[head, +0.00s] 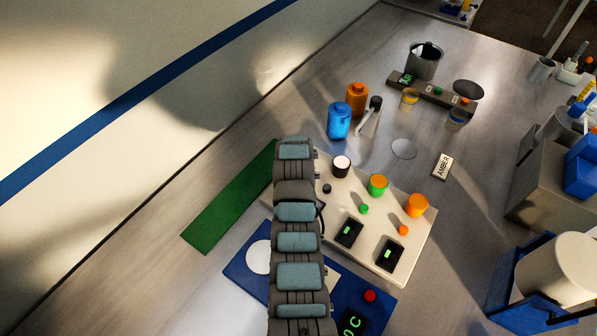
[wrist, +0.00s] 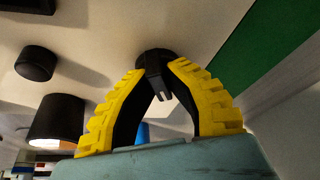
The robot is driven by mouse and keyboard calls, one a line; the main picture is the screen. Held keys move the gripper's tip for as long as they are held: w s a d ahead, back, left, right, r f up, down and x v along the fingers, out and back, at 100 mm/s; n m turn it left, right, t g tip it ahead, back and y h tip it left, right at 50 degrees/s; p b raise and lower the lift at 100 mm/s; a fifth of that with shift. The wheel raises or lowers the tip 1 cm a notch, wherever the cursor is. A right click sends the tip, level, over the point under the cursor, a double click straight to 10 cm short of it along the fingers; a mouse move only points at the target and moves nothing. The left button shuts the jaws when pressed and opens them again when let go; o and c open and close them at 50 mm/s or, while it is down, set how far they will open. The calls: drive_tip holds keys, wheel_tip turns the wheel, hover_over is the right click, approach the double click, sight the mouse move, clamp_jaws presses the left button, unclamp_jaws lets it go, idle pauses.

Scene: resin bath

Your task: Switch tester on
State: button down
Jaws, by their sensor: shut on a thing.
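The tester appears to be the cream box (head: 335,230) with black, green and orange knobs and two small dark displays (head: 348,232) with green marks. In the head view my arm covers its left part, and my gripper is hidden. In the wrist view my gripper (wrist: 157,73) has its yellow fingers closed at the tips on a small black switch (wrist: 155,60) with a prong-like lever. The switch stands on the cream face (wrist: 115,25). Its on or off position cannot be told.
Beside the switch are a small black knob (wrist: 35,63) and a larger black-faced knob (wrist: 58,118). A green strip (head: 230,200) lies left, and a blue board (head: 385,300) in front. Blue (head: 339,120) and orange (head: 356,99) bottles stand behind. An AMBER plate (head: 443,166) lies to the right.

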drive_tip(key=c, duration=1.1)
unclamp_jaws()
drive_tip(key=shift+r, duration=0.1)
drive_tip(key=shift+s+r, duration=0.1)
drive_tip(key=shift+r, duration=0.3)
drive_tip(key=shift+v, duration=5.5)
